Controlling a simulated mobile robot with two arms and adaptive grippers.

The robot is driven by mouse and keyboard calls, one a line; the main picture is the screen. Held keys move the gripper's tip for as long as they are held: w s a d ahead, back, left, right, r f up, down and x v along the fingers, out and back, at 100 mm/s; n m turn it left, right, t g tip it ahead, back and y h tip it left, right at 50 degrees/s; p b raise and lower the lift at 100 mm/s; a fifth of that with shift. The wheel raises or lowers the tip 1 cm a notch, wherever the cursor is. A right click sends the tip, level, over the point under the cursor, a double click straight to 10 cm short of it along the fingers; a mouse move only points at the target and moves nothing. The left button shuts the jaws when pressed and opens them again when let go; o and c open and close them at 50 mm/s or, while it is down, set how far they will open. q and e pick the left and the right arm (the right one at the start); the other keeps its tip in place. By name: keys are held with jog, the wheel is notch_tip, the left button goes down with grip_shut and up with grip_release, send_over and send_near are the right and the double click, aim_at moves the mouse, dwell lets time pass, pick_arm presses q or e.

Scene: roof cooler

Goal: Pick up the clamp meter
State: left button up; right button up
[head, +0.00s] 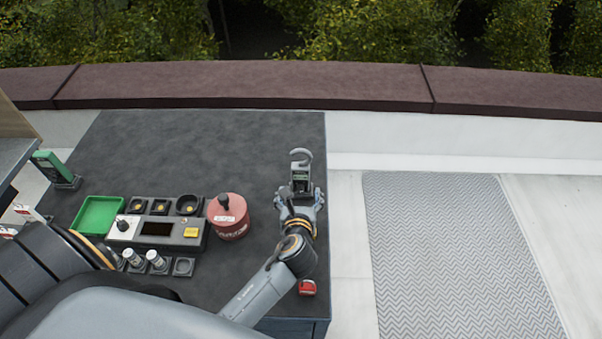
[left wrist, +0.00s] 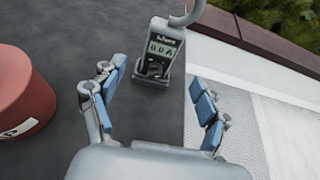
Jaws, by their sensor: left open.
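The clamp meter (head: 301,177) is grey with a hooked jaw at its top. It stands near the right edge of the dark table in the head view. In the left wrist view the clamp meter (left wrist: 162,47) shows a display reading "0.0 A" and sits in a dark holder. My left gripper (head: 300,197) is open just in front of the meter. In the left wrist view its blue-padded fingers (left wrist: 158,88) are spread to either side, with the meter ahead between them and no clear contact. My right gripper is not in view.
A red canister (head: 228,216) stands left of my left gripper. A green tray (head: 97,214), a grey device (head: 157,232) and a green meter (head: 54,168) are further left. A small red item (head: 307,287) lies near the front right edge. The table's back middle is clear.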

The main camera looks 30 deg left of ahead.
aim_at(300, 179)
pick_arm(q)
jog(key=x, duration=0.4)
jog(key=shift+w+a+f, duration=0.1)
jog(key=shift+w, duration=0.1)
jog(key=shift+w+a+f, duration=0.1)
jog(key=shift+w, duration=0.15)
jog(key=shift+w+a+f+p, duration=0.1)
jog(key=shift+w+a+p, duration=0.05)
jog(key=shift+w+p, duration=0.2)
jog(key=x, duration=0.4)
jog(key=shift+f, duration=0.2)
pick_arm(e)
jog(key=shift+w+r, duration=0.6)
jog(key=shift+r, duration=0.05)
pick_arm(q)
jog(key=shift+s, duration=0.1)
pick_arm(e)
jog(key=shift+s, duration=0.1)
pick_arm(q)
jog(key=shift+c, duration=1.3)
jog(key=c, duration=1.1)
jog(key=shift+r, duration=0.1)
jog(key=shift+c, duration=0.4)
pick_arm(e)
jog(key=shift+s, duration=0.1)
